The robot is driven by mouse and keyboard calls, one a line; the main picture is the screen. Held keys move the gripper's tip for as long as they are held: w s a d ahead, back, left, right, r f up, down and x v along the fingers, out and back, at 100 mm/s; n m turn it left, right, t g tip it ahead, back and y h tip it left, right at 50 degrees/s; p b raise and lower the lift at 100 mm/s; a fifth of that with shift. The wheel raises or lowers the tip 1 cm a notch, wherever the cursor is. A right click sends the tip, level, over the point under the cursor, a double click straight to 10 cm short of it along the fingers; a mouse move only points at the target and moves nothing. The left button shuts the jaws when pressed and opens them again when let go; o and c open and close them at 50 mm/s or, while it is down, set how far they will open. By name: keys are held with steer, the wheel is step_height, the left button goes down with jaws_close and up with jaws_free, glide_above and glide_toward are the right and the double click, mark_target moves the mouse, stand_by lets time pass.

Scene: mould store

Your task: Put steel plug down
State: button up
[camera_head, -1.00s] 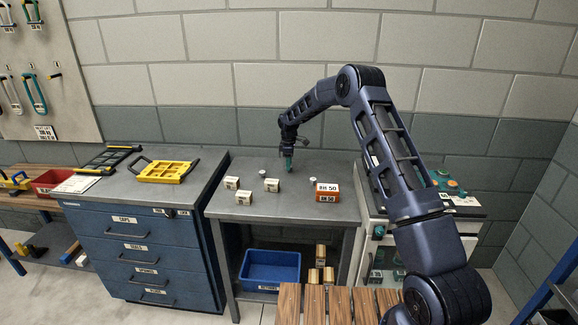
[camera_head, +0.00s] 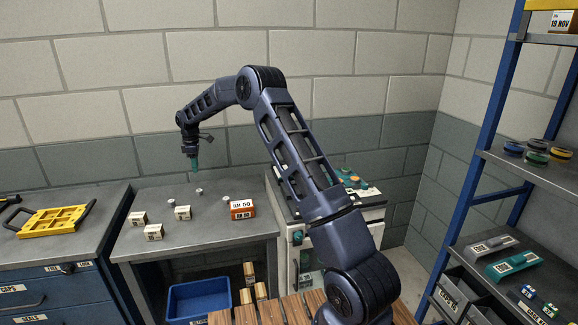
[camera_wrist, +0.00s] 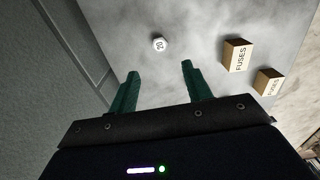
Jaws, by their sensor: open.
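A small steel plug (camera_head: 199,191) stands on the grey table, below my gripper (camera_head: 194,167). In the wrist view the plug (camera_wrist: 160,44) shows its pale top marked 20, ahead of and between the green fingertips, clear of both. My gripper (camera_wrist: 160,72) is open and empty, raised above the table with its fingers pointing down. Two other small plug-like pieces stand on the table, one at the left (camera_head: 170,200) and one beside the orange box (camera_head: 226,199).
Several small labelled boxes (camera_head: 182,213) and an orange box (camera_head: 242,209) stand on the table (camera_head: 205,240). In the wrist view a FUSES box (camera_wrist: 237,57) lies right of the plug. A blue bin (camera_head: 198,302) is below; a blue-framed shelf (camera_head: 482,120) stands at right.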

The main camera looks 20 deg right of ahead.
steer(key=s+d+r+m+t, duration=0.2)
steer(key=s+d+r+m, duration=0.6)
steer(key=s+d+r, duration=1.5)
steer(key=s+d+r+m+t, duration=0.1)
steer(key=s+d+m, duration=0.2)
steer(key=s+d, duration=0.35)
steer(key=s+d+r+m+t, duration=0.15)
steer(key=s+d, duration=0.25)
steer(key=s, duration=0.6)
steer(key=s+d+f+m, duration=0.2)
steer(key=s+f, duration=0.1)
steer(key=s, duration=0.4)
steer(key=s+d+f+m, duration=0.3)
steer(key=s, duration=0.4)
steer(key=shift+s, duration=0.25)
steer(key=shift+o, duration=0.4)
steer(key=shift+w+r, duration=0.1)
